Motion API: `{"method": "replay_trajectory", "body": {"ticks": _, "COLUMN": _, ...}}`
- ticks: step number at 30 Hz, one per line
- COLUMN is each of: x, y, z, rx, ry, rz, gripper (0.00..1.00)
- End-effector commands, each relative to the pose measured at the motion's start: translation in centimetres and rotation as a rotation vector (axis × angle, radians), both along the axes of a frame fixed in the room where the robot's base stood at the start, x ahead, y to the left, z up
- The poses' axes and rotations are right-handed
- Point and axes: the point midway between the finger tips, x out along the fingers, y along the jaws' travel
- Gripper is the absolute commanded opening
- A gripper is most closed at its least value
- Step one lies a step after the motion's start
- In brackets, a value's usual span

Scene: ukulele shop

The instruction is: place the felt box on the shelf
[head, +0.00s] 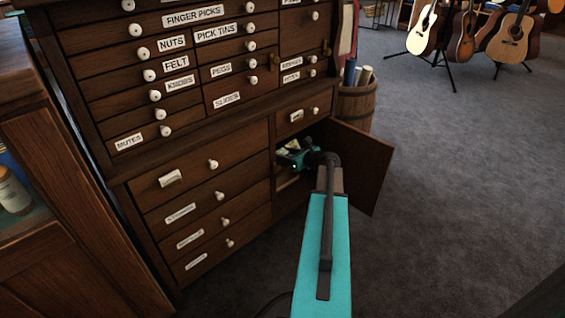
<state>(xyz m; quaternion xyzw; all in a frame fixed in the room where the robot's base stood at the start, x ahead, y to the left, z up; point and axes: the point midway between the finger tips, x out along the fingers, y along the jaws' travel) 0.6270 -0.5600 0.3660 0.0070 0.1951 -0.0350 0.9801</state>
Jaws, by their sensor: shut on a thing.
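My gripper (290,158) is at the end of my teal arm, inside the open lower compartment of a dark wooden cabinet. It is shut on the felt box (292,146), of which only a small pale part shows at the compartment's opening. The rest of the box is hidden by the gripper and the shadow. A sliver of the shelf (287,183) shows below the gripper. I cannot tell whether the box touches the shelf.
The cabinet door (362,165) stands open to the right of my arm. Labelled drawers (205,215) with white knobs are shut at the left. A wooden barrel (356,106) with rolls stands behind the door. Guitars (460,38) are on stands farther back. The carpet (460,180) at right is clear.

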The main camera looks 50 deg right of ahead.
Motion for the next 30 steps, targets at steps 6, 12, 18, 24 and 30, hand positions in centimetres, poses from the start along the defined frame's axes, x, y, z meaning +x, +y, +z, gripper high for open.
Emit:
{"method": "replay_trajectory", "body": {"ticks": 6, "x": 0.0, "y": 0.0, "z": 0.0, "rx": 0.0, "ry": 0.0, "rz": 0.0, "gripper": 0.21}}
{"method": "replay_trajectory", "body": {"ticks": 12, "x": 1.2, "y": -0.1, "z": -0.1, "rx": -0.002, "ry": -0.001, "rz": 0.002, "gripper": 0.21}}
{"method": "replay_trajectory", "body": {"ticks": 18, "x": 1.2, "y": -0.1, "z": -2.3, "rx": 0.0, "ry": 0.0, "rz": 0.0, "gripper": 0.21}}
{"method": "replay_trajectory", "body": {"ticks": 24, "x": 1.3, "y": -0.1, "z": -3.5, "rx": 0.0, "ry": 0.0, "rz": 0.0, "gripper": 0.21}}
{"method": "replay_trajectory", "body": {"ticks": 30, "x": 1.3, "y": -0.1, "z": -3.4, "rx": 0.0, "ry": -0.001, "rz": 0.0, "gripper": 0.21}}
